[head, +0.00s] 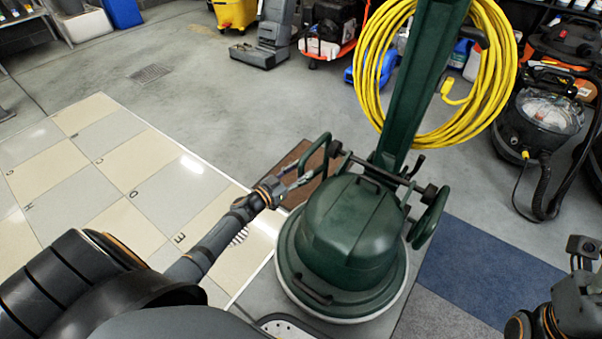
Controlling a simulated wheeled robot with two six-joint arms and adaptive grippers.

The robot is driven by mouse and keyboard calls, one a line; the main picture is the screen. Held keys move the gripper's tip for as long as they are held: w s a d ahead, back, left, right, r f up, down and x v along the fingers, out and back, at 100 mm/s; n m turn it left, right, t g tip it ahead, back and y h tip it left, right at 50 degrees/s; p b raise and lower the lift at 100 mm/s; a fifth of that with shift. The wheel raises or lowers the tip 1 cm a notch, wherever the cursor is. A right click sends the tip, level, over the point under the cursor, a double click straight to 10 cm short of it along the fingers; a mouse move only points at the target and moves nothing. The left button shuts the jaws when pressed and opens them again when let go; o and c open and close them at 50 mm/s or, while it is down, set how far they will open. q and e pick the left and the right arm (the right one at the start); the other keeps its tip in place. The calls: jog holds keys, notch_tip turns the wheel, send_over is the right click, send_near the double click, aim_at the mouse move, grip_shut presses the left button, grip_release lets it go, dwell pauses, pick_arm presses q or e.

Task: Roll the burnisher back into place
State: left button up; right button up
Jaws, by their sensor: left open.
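The burnisher (352,232) is a dark green floor machine with a round base and domed housing. It stands in the middle of the head view on a grey pad, its green handle column rising out of the top of the picture. A coil of yellow cord (490,105) hangs around the column. My left gripper (298,183) is open at the left side of the housing, close to the green loop-shaped bar (318,152). Whether it touches that bar I cannot tell. Part of my right arm shows at the lower right edge; its gripper does not show.
A tiled area (120,170) with letters on some tiles lies at left. A brown pad (303,172) lies behind the burnisher, and a blue pad (485,262) at right. A wet vacuum (540,120) stands at right and a yellow bucket (236,14) at the back. Grey floor between is clear.

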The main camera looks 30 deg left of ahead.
pick_arm(q)
jog(key=shift+w+d, duration=0.1)
jog(key=shift+w, duration=0.2)
jog(key=shift+r, duration=0.1)
grip_shut()
